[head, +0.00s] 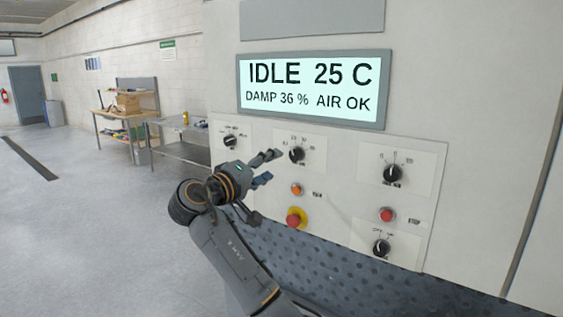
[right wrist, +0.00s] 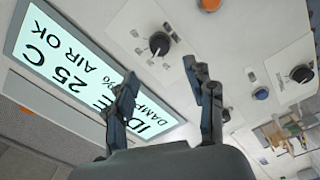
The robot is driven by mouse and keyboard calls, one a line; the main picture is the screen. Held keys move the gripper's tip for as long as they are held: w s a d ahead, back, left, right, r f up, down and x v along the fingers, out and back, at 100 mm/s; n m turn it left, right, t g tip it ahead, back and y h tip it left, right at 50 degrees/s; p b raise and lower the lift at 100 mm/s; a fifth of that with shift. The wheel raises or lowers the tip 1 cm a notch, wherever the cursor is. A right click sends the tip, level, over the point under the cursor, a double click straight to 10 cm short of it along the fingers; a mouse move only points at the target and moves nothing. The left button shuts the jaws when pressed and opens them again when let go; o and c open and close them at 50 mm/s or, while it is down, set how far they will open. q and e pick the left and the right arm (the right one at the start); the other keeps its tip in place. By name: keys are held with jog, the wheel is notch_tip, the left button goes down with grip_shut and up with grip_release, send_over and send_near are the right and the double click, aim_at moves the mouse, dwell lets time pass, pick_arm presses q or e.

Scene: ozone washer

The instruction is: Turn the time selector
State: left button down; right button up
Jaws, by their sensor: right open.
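Several black dials with white pointers sit on pale plates on the machine's front. Their labels are too small to read, so I cannot tell which is the time selector. There is an upper left dial (head: 230,141), an upper middle dial (head: 297,154), an upper right dial (head: 393,173) and a lower right dial (head: 382,247). My right gripper (head: 270,168) is open and empty, just left of and below the upper middle dial, apart from it. In the right wrist view its fingers (right wrist: 167,85) are spread; a dial (right wrist: 160,43) shows beyond them. My left gripper is out of view.
A display (head: 314,88) above the dials reads IDLE 25 C, DAMP 36 %, AIR OK. An orange button (head: 296,189), a red button (head: 386,214) and a red-yellow stop button (head: 296,218) sit among the dials. Benches (head: 125,112) stand behind at left; floor is clear there.

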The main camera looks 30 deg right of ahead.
jog(key=v, duration=0.2)
jog(key=shift+s+a+f, duration=0.1)
jog(key=shift+a, duration=0.1)
dwell(0.3)
